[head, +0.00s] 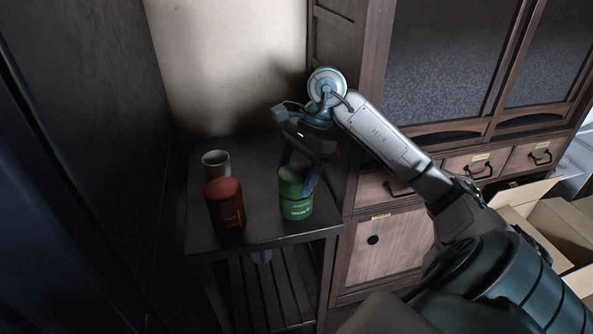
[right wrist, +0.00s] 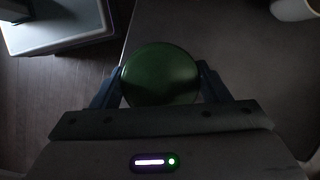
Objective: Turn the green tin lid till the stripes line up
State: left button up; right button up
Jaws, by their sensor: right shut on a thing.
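The green tin (head: 297,207) stands upright on the small dark table, near its right edge. Its green lid (head: 291,182) is on top, and the lid also fills the middle of the right wrist view (right wrist: 160,73). My right gripper (head: 300,180) reaches down from above and is shut on the lid, with one finger on each side of it in the right wrist view (right wrist: 160,85). The stripes are too dark and small to make out. My left gripper is not in view.
A red tin (head: 225,204) stands left of the green tin on the table (head: 262,232), with a pale cup (head: 216,162) behind it. A wooden cabinet (head: 388,236) stands close on the right. An open cardboard box (head: 565,222) lies at the far right.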

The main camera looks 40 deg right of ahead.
jog(key=shift+n, duration=0.5)
jog(key=shift+w+f, duration=0.15)
